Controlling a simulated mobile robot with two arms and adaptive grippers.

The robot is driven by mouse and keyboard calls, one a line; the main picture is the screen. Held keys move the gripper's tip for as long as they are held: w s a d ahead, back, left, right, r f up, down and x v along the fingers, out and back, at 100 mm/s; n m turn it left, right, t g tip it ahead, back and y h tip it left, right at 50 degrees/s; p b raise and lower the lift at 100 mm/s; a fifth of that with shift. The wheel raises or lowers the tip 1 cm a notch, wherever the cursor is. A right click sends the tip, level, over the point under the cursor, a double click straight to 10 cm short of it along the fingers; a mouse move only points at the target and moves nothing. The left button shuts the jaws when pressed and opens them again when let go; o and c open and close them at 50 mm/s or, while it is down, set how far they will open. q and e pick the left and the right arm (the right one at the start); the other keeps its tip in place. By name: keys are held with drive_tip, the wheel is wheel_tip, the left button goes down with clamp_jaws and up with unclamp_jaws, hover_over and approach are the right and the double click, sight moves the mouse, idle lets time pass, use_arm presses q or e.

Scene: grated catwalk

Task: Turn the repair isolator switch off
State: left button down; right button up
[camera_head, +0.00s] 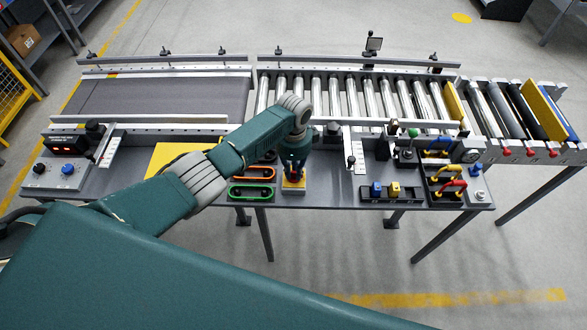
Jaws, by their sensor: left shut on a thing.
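The repair isolator switch (292,186) looks like a small box with a yellow face, near the front edge of the grey bench, left of centre. A bit of red shows at its top, and my gripper hides most of its knob. My left gripper (294,172) reaches it from above, pointing down, and is shut on the switch's knob. The knob's exact angle cannot be told. My right gripper is not in view.
Green and orange oval handles (250,193) lie just left of the switch. A lever on a white slotted plate (356,155) stands to the right. Blue and yellow blocks (393,190) and coloured handles (449,186) are further right. A roller conveyor (345,98) runs behind.

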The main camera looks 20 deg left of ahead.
sight(294, 173)
use_arm(q)
drive_tip(key=shift+w+r+n, duration=0.1)
drive_tip(key=shift+n, duration=0.6)
drive_tip(key=c, duration=1.7)
unclamp_jaws()
drive_tip(key=shift+o, duration=0.2)
drive_tip(key=shift+r, duration=0.1)
wheel_tip(294, 173, up, 12)
drive_tip(key=shift+f, duration=0.2)
